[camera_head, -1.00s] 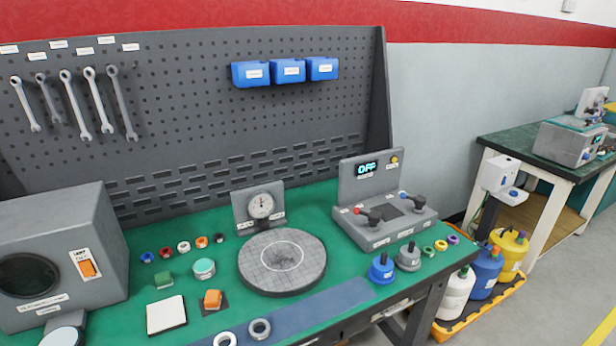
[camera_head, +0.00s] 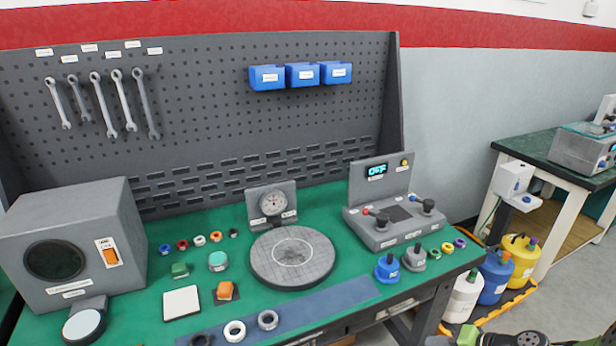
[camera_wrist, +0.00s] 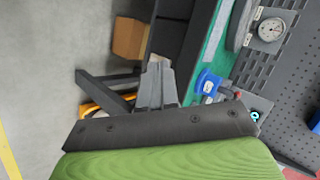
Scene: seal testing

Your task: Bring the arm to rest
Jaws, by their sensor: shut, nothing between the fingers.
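My gripper (camera_wrist: 157,82) shows in the wrist view as grey fingers beyond a black bar and a green body. The fingers are together and hold nothing. Past them are the floor and the workbench's edge, with a blue-topped weight-like piece (camera_wrist: 208,83) and a dial gauge (camera_wrist: 270,29) on the bench. In the head view, part of my arm, green and dark, shows at the bottom right, in front of the bench's right end; the fingertips cannot be made out there.
The green workbench (camera_head: 215,289) carries a grey box (camera_head: 75,240), a round plate (camera_head: 291,258), a control unit reading OFF (camera_head: 388,208) and several small rings. Bottles (camera_head: 497,273) stand in a yellow-edged tray on the floor at the right. Open floor lies further right.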

